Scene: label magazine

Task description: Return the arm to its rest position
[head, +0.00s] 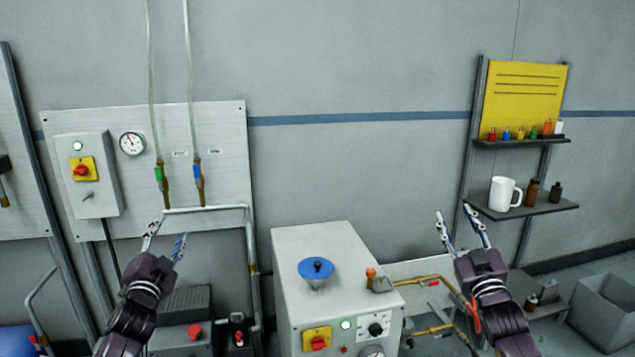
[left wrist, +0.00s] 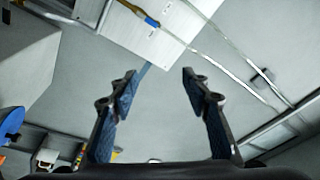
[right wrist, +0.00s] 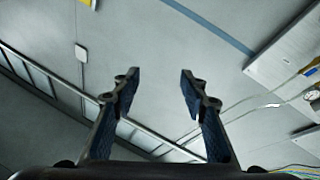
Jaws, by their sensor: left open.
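My left gripper (head: 165,240) is raised in front of the wall panel at the left of the head view. Its two fingers are apart with nothing between them, as the left wrist view (left wrist: 158,100) also shows. My right gripper (head: 462,228) is raised at the right of the head view, left of and below the shelf with the mug. Its fingers are apart and empty in the right wrist view (right wrist: 160,95). Both grippers point up and away from me and touch nothing that I can see.
A grey machine cabinet (head: 318,250) with a blue-topped funnel (head: 316,268) stands between my arms. A wall panel (head: 225,130) carries a switch box (head: 88,172), gauge and pipes. A shelf (head: 540,208) holds a white mug (head: 504,194) and bottles. A grey bin (head: 605,308) is at lower right.

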